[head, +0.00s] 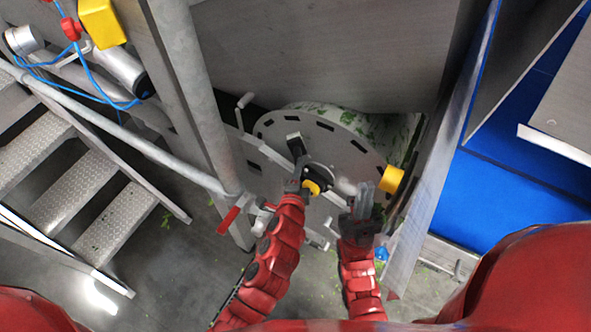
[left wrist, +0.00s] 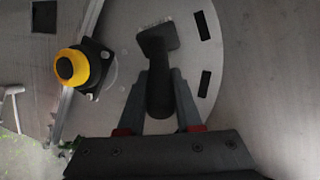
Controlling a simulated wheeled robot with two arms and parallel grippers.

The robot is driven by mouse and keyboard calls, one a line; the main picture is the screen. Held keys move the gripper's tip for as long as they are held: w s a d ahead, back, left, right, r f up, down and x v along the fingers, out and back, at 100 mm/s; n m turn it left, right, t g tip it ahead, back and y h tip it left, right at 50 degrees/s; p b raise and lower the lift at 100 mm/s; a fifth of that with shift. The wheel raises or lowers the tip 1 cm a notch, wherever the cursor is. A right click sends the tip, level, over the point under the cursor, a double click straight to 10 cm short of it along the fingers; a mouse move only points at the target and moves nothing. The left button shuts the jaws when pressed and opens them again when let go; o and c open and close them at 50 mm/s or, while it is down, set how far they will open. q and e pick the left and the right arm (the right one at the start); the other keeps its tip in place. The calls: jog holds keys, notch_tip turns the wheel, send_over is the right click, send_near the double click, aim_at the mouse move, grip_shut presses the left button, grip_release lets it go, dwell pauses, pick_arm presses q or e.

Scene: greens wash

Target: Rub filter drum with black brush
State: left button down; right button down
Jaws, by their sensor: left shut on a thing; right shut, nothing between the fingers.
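The filter drum (head: 345,150) is a large grey slotted disc with a pale, leaf-flecked surface behind it, below a grey metal housing. My left gripper (head: 298,183) is in front of the disc's left half, shut on the black brush (head: 297,147). In the left wrist view, the brush (left wrist: 158,88) stands upright between the fingers, its wide grey-bristled head toward the slotted disc (left wrist: 125,25). I cannot tell whether the bristles touch it. My right gripper (head: 364,202) is shut and empty in front of the disc's lower right.
A yellow knob on a black mount (left wrist: 75,68) stands close left of the brush in the left wrist view. A red-handled valve (head: 230,218), metal stairs (head: 70,170) and a blue panel (head: 510,200) flank the drum.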

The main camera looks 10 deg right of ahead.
pick_arm(q)
jog(key=shift+s+d+f, duration=0.1)
jog(key=shift+s+d, duration=0.05)
jog(key=shift+d, duration=0.35)
jog(key=shift+s+d+r+b, duration=0.2)
jog(key=shift+s+d+b, duration=0.7)
jog(key=shift+d+b, duration=0.05)
